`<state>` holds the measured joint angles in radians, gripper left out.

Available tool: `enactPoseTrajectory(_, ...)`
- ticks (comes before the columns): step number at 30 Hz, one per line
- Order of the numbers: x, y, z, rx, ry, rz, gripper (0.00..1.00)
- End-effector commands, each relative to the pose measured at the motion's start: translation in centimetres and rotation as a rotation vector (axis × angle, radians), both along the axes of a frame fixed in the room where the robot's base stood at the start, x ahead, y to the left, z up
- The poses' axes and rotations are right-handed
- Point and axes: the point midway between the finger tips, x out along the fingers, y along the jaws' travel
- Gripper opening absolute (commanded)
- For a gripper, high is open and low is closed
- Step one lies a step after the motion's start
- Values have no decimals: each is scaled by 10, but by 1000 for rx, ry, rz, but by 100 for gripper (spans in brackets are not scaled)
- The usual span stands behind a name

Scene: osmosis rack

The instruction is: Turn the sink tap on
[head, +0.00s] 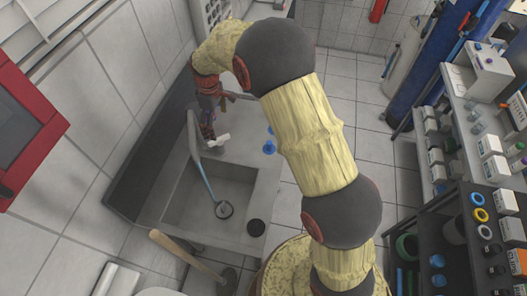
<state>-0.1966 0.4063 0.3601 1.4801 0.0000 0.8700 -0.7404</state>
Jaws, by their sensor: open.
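The sink (183,215) is a grey basin set in a counter against the left wall. A grey tap (193,130) stands at its back edge. A small white piece (220,140), possibly the tap's lever, sticks out to the right beside it. My gripper (209,130) is open and hangs from above right by the tap, close to the white piece. I cannot tell whether it touches either one. A thin bluish line (207,180) runs from below the tap to a dark round drain (224,209); I cannot tell whether it is water or a solid rod.
Small blue objects (269,147) stand on the counter right of the tap, and a black round item (256,228) sits at its front. A wooden-handled tool (185,256) leans in front of the sink. Shelves with boxes (489,146) stand at right.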

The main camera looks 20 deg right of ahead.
Motion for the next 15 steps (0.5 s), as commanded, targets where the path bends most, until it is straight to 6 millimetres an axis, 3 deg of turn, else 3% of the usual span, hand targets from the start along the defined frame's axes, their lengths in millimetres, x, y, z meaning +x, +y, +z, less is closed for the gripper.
enactPoseTrajectory(15, -50, -34, 54, 29, -96, -196, 91)
